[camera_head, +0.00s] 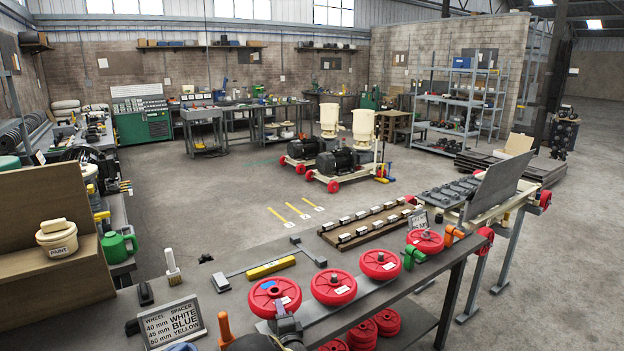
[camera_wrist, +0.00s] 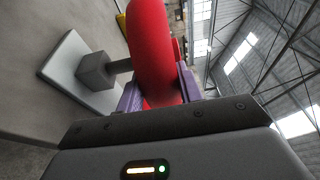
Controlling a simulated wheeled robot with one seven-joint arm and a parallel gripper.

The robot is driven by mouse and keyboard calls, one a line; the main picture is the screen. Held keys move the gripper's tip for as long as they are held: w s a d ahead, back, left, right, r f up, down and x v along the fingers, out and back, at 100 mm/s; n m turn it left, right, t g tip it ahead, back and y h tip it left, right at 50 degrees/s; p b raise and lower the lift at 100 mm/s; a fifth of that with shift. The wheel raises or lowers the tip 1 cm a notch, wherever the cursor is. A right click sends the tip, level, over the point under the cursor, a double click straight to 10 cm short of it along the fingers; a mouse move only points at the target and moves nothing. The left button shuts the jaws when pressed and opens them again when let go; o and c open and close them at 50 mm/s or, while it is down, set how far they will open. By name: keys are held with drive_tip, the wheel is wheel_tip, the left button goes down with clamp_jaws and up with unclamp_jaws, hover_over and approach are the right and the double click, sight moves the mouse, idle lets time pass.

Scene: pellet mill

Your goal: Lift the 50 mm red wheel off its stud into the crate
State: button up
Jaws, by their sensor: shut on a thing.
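A red wheel (camera_wrist: 152,45) stands between the two purple fingers of my gripper (camera_wrist: 160,84) in the wrist view, and the fingers are shut on it. A grey block with a short stud (camera_wrist: 118,67) on a pale plate reaches towards the wheel's left side. I cannot tell whether the wheel is still on the stud. In the head view my gripper (camera_head: 286,322) is at the bench's front edge, beside the nearest red wheel (camera_head: 268,292), partly covering it. Several red wheels with white labels lie in a row there. I cannot make out a crate.
A sign (camera_head: 172,324) lists wheel sizes and spacer colours. A yellow bar (camera_head: 271,268), a brush (camera_head: 173,268) and a tray of metal parts (camera_head: 352,240) are on the bench. More red wheels (camera_head: 362,331) lie below it. The floor behind is mostly clear.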

drive_tip(key=shift+w+r+p, duration=0.1)
drive_tip(key=shift+r+p, duration=0.6)
drive_tip(key=shift+r, duration=1.1)
drive_tip(key=shift+a, duration=0.1)
